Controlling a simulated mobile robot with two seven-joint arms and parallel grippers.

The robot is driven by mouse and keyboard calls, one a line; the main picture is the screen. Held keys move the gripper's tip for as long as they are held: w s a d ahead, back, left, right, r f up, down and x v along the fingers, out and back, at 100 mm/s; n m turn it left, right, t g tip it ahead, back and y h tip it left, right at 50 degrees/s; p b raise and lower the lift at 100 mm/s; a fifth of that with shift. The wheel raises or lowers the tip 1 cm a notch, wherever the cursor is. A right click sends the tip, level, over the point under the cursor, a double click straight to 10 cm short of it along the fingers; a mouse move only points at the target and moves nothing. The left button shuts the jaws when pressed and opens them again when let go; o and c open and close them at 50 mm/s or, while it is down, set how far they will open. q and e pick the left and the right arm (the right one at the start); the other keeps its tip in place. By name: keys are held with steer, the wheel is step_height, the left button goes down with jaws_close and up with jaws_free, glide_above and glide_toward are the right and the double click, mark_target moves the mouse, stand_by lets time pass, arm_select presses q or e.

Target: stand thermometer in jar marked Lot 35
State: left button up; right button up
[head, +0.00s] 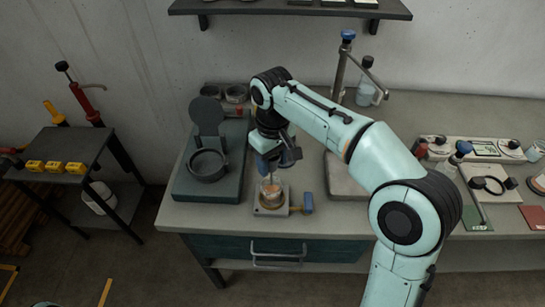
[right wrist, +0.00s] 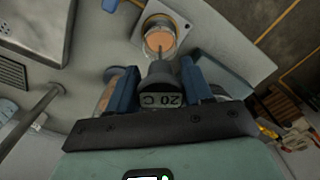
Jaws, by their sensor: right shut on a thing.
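My right gripper (head: 270,158) points down over the bench and is shut on the thermometer. In the right wrist view its two blue fingers (right wrist: 170,88) grip the thermometer's dark head (right wrist: 160,100), which reads "20 C". The thin stem points toward an open jar (head: 271,195) with orange-brown contents, held in a pale square block. The jar also shows in the right wrist view (right wrist: 160,36). The stem's lower end overlaps the jar mouth; I cannot tell how deep it is. No lot marking is readable. My left gripper is not in view.
A blue knob (head: 307,203) juts from the block's right side. A dark round pan with a raised lid (head: 207,165) stands on a base to the left. The bench front edge is close to the block. A stand (head: 340,65) rises behind.

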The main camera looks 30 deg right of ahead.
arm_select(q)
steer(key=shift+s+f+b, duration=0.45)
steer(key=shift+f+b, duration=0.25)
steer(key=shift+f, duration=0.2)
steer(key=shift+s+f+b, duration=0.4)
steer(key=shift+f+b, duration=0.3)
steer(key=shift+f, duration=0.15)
arm_select(e)
steer(key=shift+f, duration=2.85)
steer(key=o, duration=1.2)
step_height(320, 180, up, 13)
steer(key=p, duration=0.3)
steer(key=shift+r+p, duration=0.2)
steer(key=shift+p, duration=0.15)
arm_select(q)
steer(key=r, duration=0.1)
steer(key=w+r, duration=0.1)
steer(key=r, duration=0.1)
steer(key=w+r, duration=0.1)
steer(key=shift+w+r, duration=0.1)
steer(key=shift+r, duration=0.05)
